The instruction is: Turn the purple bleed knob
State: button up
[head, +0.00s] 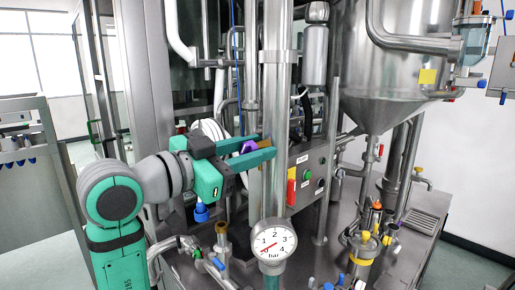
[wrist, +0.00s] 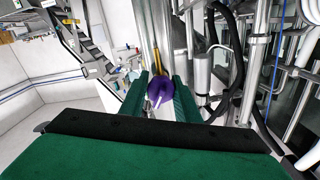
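The purple bleed knob (wrist: 160,88) is between the two green fingers of my gripper (wrist: 160,97) in the wrist view. It fills the gap and meets both fingers, so the gripper looks shut on it. In the head view, the purple knob (head: 247,146) shows only partly between the fingers of my gripper (head: 265,146), beside a vertical steel pipe. A brass-coloured piece shows just past the knob near the fingertips. The fingers point right, close to level. Contact at the knob's far side is hidden.
A grey control box (head: 308,176) with a red and yellow switch is right of the fingertips. A pressure gauge (head: 272,240) stands below. A steel hopper (head: 395,65) is at upper right. A blue-capped fitting (head: 201,212) is under my gripper. Pipes crowd the area.

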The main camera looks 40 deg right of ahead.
jog(key=shift+w+a, duration=0.1)
jog(key=c, duration=0.4)
jog(key=shift+a, duration=0.2)
jog(key=shift+c, duration=0.2)
jog(key=shift+w, duration=0.1)
jog(key=shift+n, duration=0.4)
jog(key=shift+r, duration=0.1)
jog(key=o, duration=1.1)
jog(key=shift+c, duration=0.2)
jog(key=shift+d, duration=0.15)
